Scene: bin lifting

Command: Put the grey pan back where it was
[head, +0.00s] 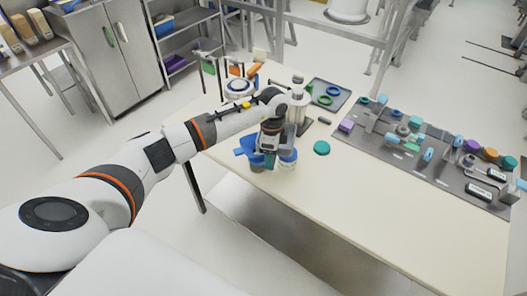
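I cannot single out a grey pan for certain. A small dark grey tray (343,103) holding green and blue rings lies at the back of the cream table. A larger grey tray (345,155) full of small parts lies on the right half. My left arm reaches in from the left, and its gripper (268,158) points down at the table's near left part. A blue object (246,148) and a jar with a blue band (287,160) are right beside the fingers. The fingers are small and partly hidden, so their grip is unclear. My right gripper is out of view.
A teal disc (321,148) lies right of the jar. White and orange items stand on the table's back left. The front and middle of the table (390,215) are clear. A metal cabinet (115,50) and shelf (187,45) stand behind on the left.

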